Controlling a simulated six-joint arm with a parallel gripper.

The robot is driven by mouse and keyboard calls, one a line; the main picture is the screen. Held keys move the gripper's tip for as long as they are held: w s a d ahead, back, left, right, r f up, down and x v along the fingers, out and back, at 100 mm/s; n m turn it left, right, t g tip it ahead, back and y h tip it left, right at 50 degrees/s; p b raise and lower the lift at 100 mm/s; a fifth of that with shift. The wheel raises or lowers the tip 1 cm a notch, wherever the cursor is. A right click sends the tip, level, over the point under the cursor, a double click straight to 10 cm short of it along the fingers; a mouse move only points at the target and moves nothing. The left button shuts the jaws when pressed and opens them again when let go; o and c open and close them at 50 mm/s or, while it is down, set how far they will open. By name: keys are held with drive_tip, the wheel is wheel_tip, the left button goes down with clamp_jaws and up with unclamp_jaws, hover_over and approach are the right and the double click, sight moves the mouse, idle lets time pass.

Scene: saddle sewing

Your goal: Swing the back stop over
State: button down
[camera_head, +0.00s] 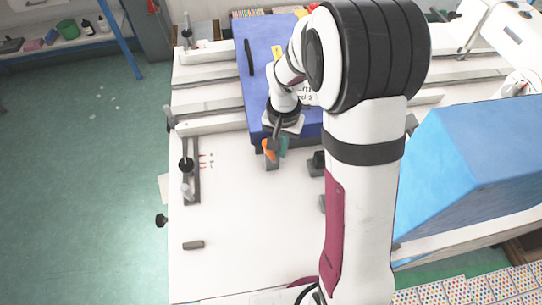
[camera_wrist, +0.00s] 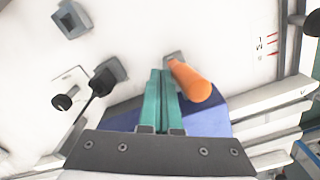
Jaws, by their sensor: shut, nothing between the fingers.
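An orange cylindrical handle (camera_head: 268,148) stands on a small grey bracket (camera_head: 271,163) at the front edge of the blue block; I take this to be the back stop. In the wrist view the orange handle (camera_wrist: 192,84) is just right of my fingers, its near end towards the camera. My gripper (camera_head: 284,150) has teal fingers, which are together and empty in the wrist view (camera_wrist: 161,75). They are close beside the handle; I cannot tell whether they touch it. The bracket's base is partly hidden.
The blue block (camera_head: 258,60) lies behind, across white rails. A lever with a black knob (camera_head: 186,165) stands on the left by red marks. Dark clamps (camera_wrist: 103,82) are left of the fingers in the wrist view. The white table (camera_head: 240,220) in front is mostly clear.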

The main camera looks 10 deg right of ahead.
drive_tip(key=shift+a, duration=0.2)
drive_tip(key=shift+d, duration=0.15)
drive_tip(key=shift+d, duration=0.45)
wheel_tip(320, 180, up, 9)
idle(0.9)
